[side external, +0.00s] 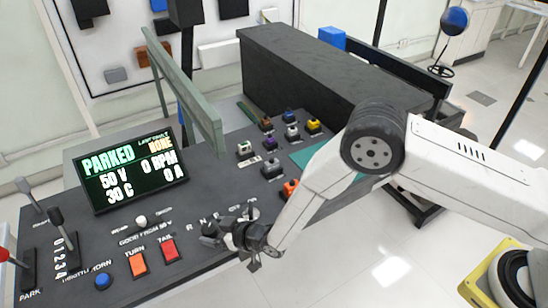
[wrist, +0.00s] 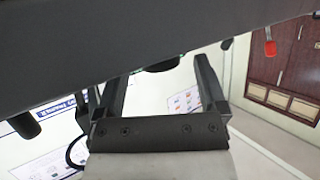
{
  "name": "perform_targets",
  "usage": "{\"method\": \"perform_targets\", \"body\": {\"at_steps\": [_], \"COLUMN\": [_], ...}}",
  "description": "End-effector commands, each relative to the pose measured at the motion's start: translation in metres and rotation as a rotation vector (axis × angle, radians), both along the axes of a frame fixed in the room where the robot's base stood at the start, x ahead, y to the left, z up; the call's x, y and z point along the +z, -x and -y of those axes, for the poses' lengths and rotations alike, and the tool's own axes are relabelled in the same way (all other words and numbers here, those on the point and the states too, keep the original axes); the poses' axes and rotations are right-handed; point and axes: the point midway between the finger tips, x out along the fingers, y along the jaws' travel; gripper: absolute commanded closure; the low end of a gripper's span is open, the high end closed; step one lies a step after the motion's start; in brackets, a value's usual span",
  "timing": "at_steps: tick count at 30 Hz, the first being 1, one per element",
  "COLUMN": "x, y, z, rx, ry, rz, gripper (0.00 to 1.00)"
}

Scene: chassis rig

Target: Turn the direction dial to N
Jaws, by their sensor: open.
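The direction dial (side external: 209,232) is a small dark knob on the grey panel, below printed letters of which R and N can be made out. It is partly covered by my gripper, and its pointer cannot be read. My gripper (side external: 248,232) is low at the panel's front edge, just right of the dial. In the wrist view my gripper (wrist: 160,75) is open, with its two dark fingers well apart. A dark round knob (wrist: 160,65) shows between the fingertips, apart from both; I cannot tell for sure that it is the dial.
A display (side external: 130,170) reads PARKED, 50 V, 0 RPM. Orange TURN (side external: 137,264) and red TAIL (side external: 169,249) buttons lie left of the dial. An orange switch (side external: 290,188) and several coloured ones stand behind. A green-grey frame (side external: 185,95) rises over the panel.

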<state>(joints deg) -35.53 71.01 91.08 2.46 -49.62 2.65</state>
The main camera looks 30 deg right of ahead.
Motion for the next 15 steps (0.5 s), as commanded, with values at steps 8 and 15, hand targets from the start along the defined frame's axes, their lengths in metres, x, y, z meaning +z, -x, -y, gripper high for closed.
{"method": "perform_targets", "body": {"at_steps": [8, 15], "x": [-0.007, -0.008], "y": [-0.014, -0.017], "z": [-0.009, -0.011], "rx": [0.000, 0.000], "ry": [-0.001, 0.000], "rz": [0.001, 0.000], "gripper": [0.09, 0.09]}}
